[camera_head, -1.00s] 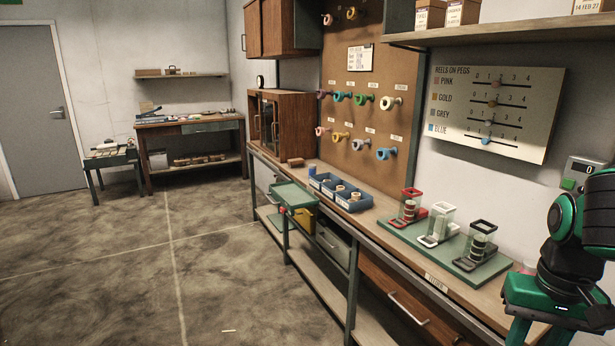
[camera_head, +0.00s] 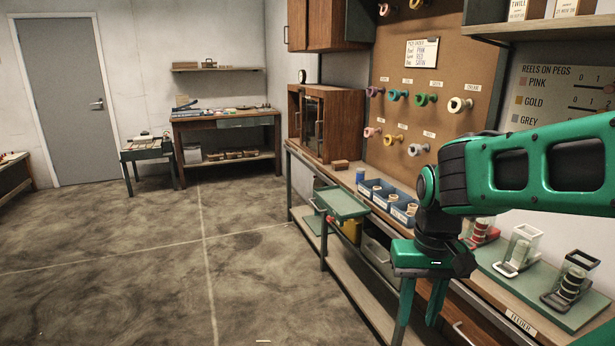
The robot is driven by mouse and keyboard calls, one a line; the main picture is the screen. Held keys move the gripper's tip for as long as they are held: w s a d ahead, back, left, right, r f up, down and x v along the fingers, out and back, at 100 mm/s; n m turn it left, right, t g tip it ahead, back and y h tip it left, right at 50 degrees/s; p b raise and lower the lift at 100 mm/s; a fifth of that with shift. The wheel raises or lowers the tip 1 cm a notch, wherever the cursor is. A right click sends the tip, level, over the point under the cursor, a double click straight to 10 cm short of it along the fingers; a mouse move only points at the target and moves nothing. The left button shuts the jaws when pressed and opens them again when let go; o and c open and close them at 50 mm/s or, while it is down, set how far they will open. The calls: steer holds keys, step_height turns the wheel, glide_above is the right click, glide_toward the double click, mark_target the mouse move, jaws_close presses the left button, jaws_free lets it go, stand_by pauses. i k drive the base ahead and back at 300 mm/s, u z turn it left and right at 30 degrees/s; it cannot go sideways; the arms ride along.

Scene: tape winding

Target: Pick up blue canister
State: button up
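A small blue cylinder (camera_head: 360,175), which looks like the blue canister, stands upright on the long workbench at the left end of the blue divided bin (camera_head: 376,200). My gripper (camera_head: 418,322) points down in front of the bench, to the right of the cylinder and nearer to me. Its two green fingers are apart with nothing visible between them. The fingertips are near the lower edge of the picture. My arm hides part of the bench and the bin's right end.
A green tray (camera_head: 343,203) juts out from the bench front, below the cylinder. A wooden cabinet (camera_head: 326,125) and a small wooden block (camera_head: 340,165) are behind it. Clear-walled holders (camera_head: 520,250) stand on a green mat at right. The floor (camera_head: 130,270) at left is clear.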

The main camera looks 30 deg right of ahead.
mark_target(360, 172)
steer(key=u, duration=0.1)
steer(key=i, duration=1.15)
steer(key=z, duration=0.85)
steer(key=i, duration=0.95)
steer(key=z, duration=0.65)
